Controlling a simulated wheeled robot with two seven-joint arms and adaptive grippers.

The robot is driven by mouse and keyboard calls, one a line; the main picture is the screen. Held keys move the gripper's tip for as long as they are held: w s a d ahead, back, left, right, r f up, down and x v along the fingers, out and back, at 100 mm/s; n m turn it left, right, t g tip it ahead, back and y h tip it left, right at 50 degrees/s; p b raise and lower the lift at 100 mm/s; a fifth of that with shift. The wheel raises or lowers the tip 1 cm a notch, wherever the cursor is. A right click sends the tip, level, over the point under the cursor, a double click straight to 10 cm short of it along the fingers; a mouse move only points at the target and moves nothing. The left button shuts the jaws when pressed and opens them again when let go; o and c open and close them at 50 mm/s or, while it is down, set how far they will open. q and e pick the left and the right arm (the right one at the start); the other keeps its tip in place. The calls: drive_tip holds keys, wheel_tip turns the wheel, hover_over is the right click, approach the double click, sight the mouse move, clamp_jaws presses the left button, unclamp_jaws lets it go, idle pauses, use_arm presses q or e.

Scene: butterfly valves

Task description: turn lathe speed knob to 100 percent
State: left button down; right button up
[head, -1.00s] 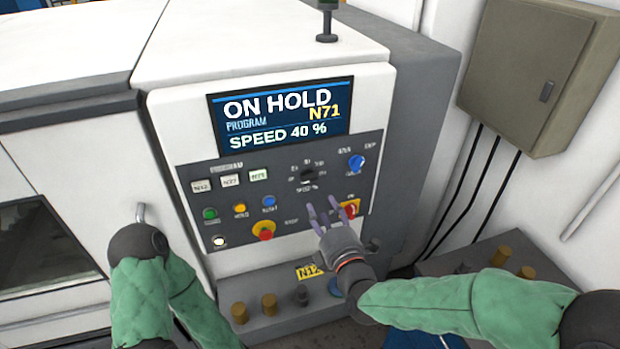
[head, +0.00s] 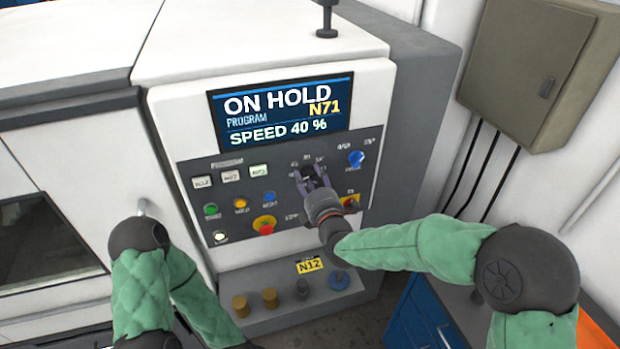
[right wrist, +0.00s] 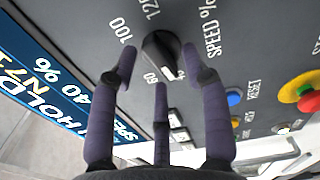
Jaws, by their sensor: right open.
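The black speed knob (head: 308,172) is on the grey control panel of the lathe, and my right gripper's fingers partly cover it in the head view. In the right wrist view the knob (right wrist: 162,54) shows between and just beyond the fingertips, with a dial labelled 60, 100 and SPEED % around it. My right gripper (head: 311,178) is open, its fingers around the knob's front; I cannot tell whether they touch it. The screen (head: 280,113) reads ON HOLD, N71, SPEED 40 %. My left arm is in view at lower left, but its gripper is not visible.
A blue selector knob (head: 356,159) is right of the speed knob. A red stop button on yellow (head: 265,226) and several coloured buttons are to the left. A grey cabinet (head: 530,75) hangs at right.

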clamp_jaws()
idle(0.3)
